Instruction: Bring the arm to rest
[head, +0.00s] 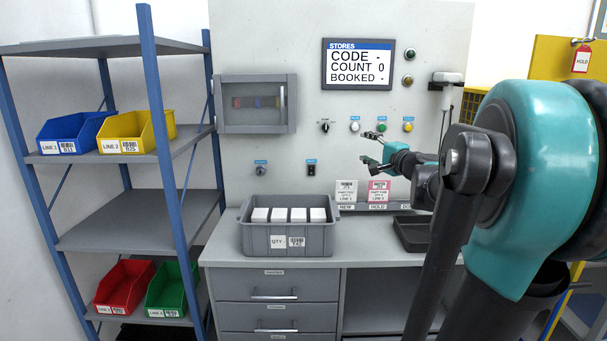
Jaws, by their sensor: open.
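My gripper (371,148) is open and empty in the head view. It is held in the air in front of the grey wall panel (260,40), just below the row of coloured buttons and above the label cards. Its two fingers point left and are apart. My teal and black arm reaches in from the right side and hides part of the bench and panel there. I cannot tell how far the fingers are from the panel.
A grey crate (250,238) with several white boxes stands on the bench (222,250), left of and below my gripper. A dark tray (411,232) sits to its right. A shelf rack (110,222) with coloured bins stands left. A screen (358,65) hangs above.

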